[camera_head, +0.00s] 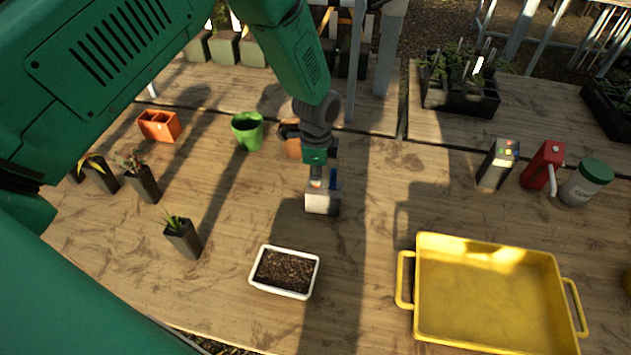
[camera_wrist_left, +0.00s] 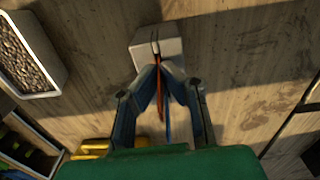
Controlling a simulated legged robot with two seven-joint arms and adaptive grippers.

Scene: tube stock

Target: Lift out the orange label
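The orange label (camera_wrist_left: 160,96) is a thin strip that stands in a small white block-like holder (camera_head: 322,203); the holder also shows in the wrist view (camera_wrist_left: 171,48). My left gripper (camera_head: 318,180) points down just above the holder. In the wrist view its two dark fingers (camera_wrist_left: 160,70) come together at the tips with the orange label between them. A blue label (camera_head: 333,177) stands beside it, close to the right finger in the wrist view (camera_wrist_left: 168,122). A pale label tip (camera_wrist_left: 155,42) also shows at the holder. My right gripper is out of view.
A white soil tray (camera_head: 256,284) lies in front of the holder, and a yellow tray (camera_head: 406,285) to the right. A green pot (camera_head: 248,131) and an orange-brown pot (camera_head: 291,147) stand behind. Dark seedling pots (camera_head: 184,240) stand left. Bare wood (camera_head: 375,200) lies right of the holder.

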